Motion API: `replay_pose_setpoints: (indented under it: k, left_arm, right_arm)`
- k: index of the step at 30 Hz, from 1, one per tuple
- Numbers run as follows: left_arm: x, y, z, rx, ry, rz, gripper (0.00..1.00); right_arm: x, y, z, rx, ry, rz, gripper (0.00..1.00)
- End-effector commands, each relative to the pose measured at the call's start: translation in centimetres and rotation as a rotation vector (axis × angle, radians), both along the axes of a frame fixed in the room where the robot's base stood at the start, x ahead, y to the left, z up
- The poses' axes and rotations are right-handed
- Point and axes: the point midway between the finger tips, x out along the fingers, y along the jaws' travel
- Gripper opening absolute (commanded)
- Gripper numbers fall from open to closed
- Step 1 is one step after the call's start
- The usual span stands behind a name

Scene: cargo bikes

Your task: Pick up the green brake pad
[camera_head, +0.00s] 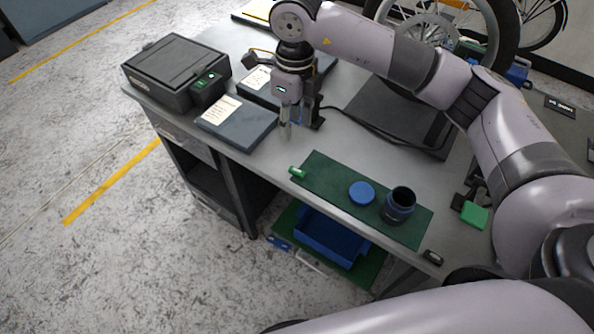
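Two green things could be the brake pad, and I cannot tell which it is. One is a small green piece with a pale end (297,172), at the left edge of the dark green mat (330,181). The other is a flat green block (474,214) on the bench at the right, beside dark parts. My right gripper (287,130) points down above the bench, behind the mat and apart from both green things. Its fingers look narrow and partly blend with dark items behind, so their opening is unclear. My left gripper is out of view.
A blue lid (361,193) and an open dark blue jar (398,205) stand on the mat. A black box (176,72) and a grey tray with a label (236,122) are at the left. A blue bin (330,236) is below the bench. A bike wheel stands behind.

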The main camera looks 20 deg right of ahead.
Motion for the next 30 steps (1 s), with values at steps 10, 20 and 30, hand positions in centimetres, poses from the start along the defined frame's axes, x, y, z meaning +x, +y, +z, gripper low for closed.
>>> replay_pose_setpoints:
  k: [10, 20, 30]
  left_arm:
    - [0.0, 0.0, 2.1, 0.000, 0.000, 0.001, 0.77]
    - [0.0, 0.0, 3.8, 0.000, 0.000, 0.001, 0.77]
    - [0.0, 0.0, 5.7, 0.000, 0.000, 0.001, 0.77]
  right_arm:
    - [0.0, -0.7, -5.2, -0.029, 0.006, -0.009, 0.38]
    - [0.1, -0.6, -11.2, -0.025, 0.002, -0.007, 0.38]
    - [0.4, -0.6, -14.2, -0.025, 0.004, -0.009, 0.38]
